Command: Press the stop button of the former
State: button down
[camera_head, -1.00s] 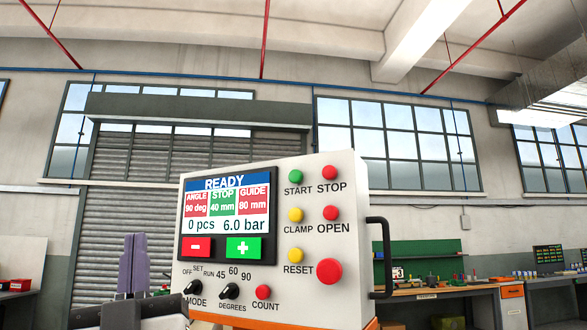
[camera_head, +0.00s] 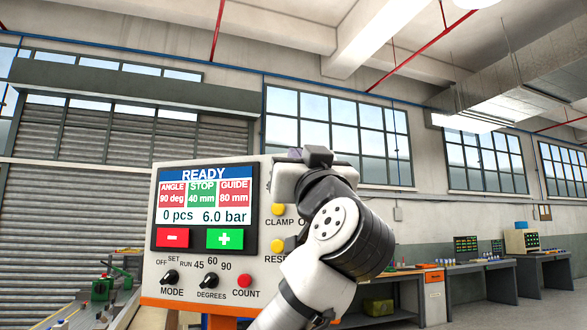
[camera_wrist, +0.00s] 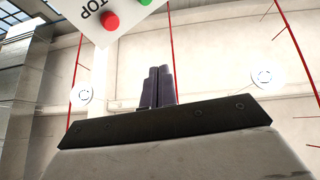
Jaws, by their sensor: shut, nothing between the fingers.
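The former's control box (camera_head: 262,178) stands in front of me, its screen (camera_head: 205,195) reading READY. In the wrist view the red stop button (camera_wrist: 110,20), labelled STOP, shows on the white panel (camera_wrist: 97,35) at the top, with the green start button (camera_wrist: 145,2) at the edge. In the head view my arm hides both buttons. My gripper (camera_wrist: 158,70) is shut and empty, its dark purple fingers together. In the wrist picture the fingertips lie below and right of the stop button, with a gap between; depth is hard to tell.
Yellow clamp (camera_head: 278,209) and reset (camera_head: 277,246) buttons sit just left of my arm. The red count button (camera_head: 245,281), two black knobs and the screen's minus and plus fields are further left. Workbenches (camera_head: 470,268) stand at the back right.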

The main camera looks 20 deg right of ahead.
jog(key=shift+d, duration=0.15)
jog(key=w+d+p, duration=0.3)
jog(key=w+d, duration=0.1)
jog(key=w, duration=0.3)
jog(key=shift+w+d+p, duration=0.2)
jog(key=shift+d+p, duration=0.1)
jog(key=shift+d, duration=0.05)
dwell(2.1)
jog(key=shift+w+d, duration=0.25)
jog(key=shift+w, duration=0.1)
jog(key=shift+w+d+p, duration=0.2)
jog(key=shift+w+p, duration=0.1)
jog(key=shift+w, duration=0.1)
dwell(0.7)
jog(key=shift+s, duration=0.1)
jog(key=shift+s+a+b, duration=0.45)
jog(key=shift+s, duration=0.15)
